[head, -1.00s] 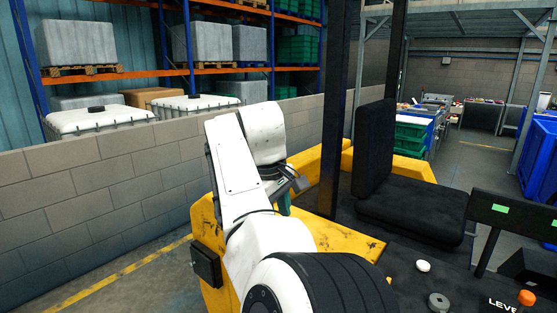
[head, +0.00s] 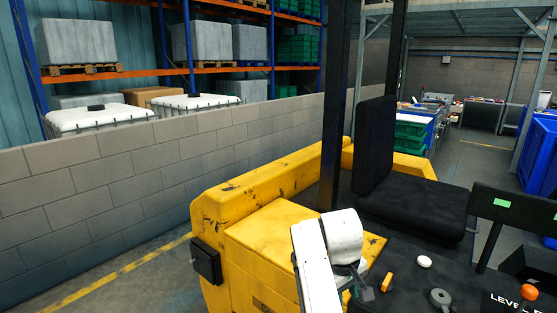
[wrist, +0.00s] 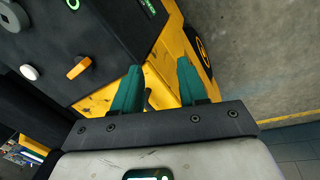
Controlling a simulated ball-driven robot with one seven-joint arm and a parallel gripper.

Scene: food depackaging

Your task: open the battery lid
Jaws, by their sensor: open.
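The yellow body of the forklift (head: 232,202) has a boxy yellow cover (head: 270,235), which looks like the battery lid and lies closed. My gripper (head: 362,285) is just right of this cover, by the dark control panel, partly hidden by my wrist. In the wrist view my gripper (wrist: 160,72) has its two green fingers apart with nothing clearly held. A small dark handle-like piece (wrist: 148,98) shows between the fingers near their base; I cannot tell whether it touches them. Yellow bodywork (wrist: 98,101) lies beneath.
The dark panel carries an orange knob (head: 387,282), a white button (head: 424,262), a grey dial (head: 440,299) and an orange-topped lever (head: 528,292). A black seat (head: 412,205) and a dark post (head: 335,110) stand behind. A block wall (head: 130,175) runs left, with floor between.

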